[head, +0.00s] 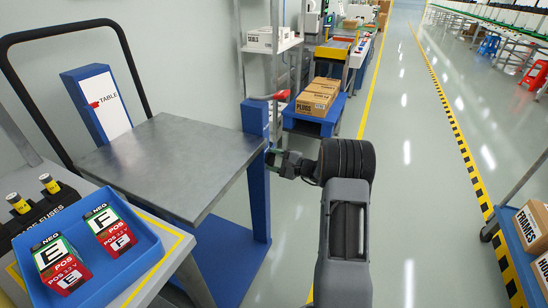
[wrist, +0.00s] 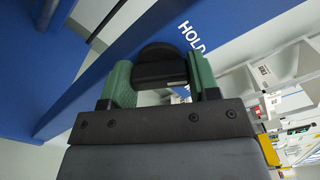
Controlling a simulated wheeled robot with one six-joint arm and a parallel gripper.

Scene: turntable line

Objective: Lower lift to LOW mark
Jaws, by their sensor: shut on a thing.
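The lift has a grey metal table top (head: 175,160) on blue supports, and it looks level. Behind it a blue column with a white scale panel (head: 105,103) carries a red pointer by the word TABLE, at about the upper middle of the panel; no LOW mark is readable. My gripper (head: 275,160) is at the post's right side. In the wrist view its green fingers are shut on a black knob (wrist: 160,65), next to the label HOLD (wrist: 192,36).
A blue tray (head: 150,255) with two battery-like blocks is at the lower left, beside yellow-capped fuses (head: 18,203). Cardboard boxes (head: 315,100) stand on a blue stand behind the post. A blue shelf with boxes (head: 535,225) is at the right. The floor aisle between is clear.

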